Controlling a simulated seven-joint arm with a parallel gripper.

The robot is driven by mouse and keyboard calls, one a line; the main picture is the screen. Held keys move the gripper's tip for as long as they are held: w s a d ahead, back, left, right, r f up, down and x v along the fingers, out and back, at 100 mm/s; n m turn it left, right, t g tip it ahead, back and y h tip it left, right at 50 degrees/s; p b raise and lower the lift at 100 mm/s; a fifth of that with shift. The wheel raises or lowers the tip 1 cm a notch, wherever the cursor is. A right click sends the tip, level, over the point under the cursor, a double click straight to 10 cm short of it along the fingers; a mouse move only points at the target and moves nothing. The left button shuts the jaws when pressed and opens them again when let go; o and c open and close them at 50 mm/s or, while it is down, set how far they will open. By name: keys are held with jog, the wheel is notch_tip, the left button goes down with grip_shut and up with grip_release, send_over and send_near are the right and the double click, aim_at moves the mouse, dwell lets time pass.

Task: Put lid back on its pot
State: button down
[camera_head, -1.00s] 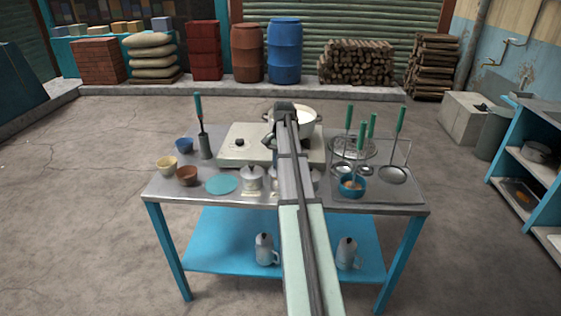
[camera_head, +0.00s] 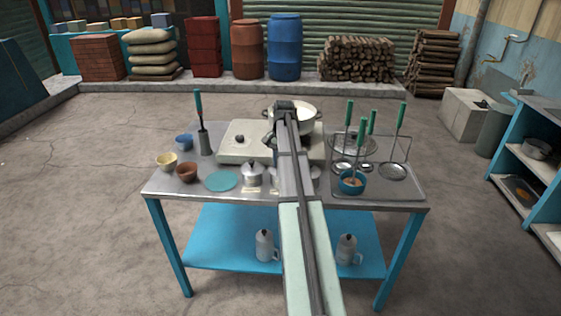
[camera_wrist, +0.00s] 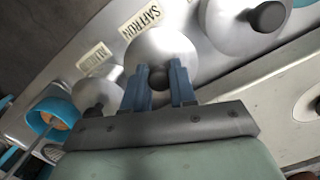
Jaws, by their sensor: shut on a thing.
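In the wrist view, my gripper (camera_wrist: 160,72) is shut on the dark knob of a round grey lid (camera_wrist: 155,45). The lid lies by a label reading SAFFRON (camera_wrist: 140,20). My fingers and the lid hide what is below, so I cannot tell whether it rests on its pot or hangs just above. In the head view, my arm hides the gripper, the held lid and most of the small pots. A lidded silver pot (camera_head: 252,174) shows left of my arm.
In the wrist view, a larger lid (camera_wrist: 245,25) and a smaller lidded pot (camera_wrist: 88,92) flank the held lid closely. The stove (camera_head: 242,142) carries a pot of white liquid (camera_head: 305,114). A tray (camera_head: 410,186) with utensils stands right; a teal disc (camera_head: 221,181) and bowls lie left.

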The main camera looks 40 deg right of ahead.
jog(key=shift+f, duration=0.1)
jog(key=c, duration=0.8)
grip_release()
jog(key=r, duration=0.4)
jog(key=d+r, duration=0.1)
jog(key=r, duration=0.8)
jog(key=shift+w+d+r, duration=0.25)
jog(key=shift+w+r, duration=0.05)
jog(key=shift+r, duration=0.05)
